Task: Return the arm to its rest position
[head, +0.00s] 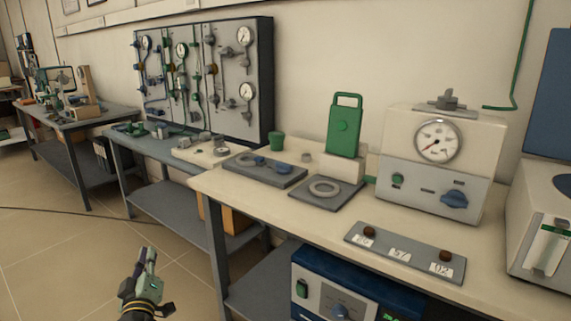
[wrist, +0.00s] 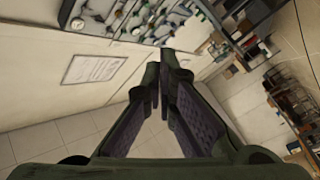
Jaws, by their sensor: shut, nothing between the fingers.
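My gripper (head: 147,258) is at the lower left of the head view, in front of the benches and over the tiled floor. It points up and its fingers are together. In the wrist view my gripper's fingers (wrist: 162,85) meet near their tips with nothing between them. It touches no bench or object. The rest of my arm is below the head view's bottom edge and hidden.
A cream-topped bench (head: 480,285) on the right bears a furnace with a dial (head: 440,165), a green-handled block (head: 343,130) and a numbered plate (head: 405,252). A gauge panel (head: 225,80) stands behind. Open floor (head: 60,260) lies left of my gripper.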

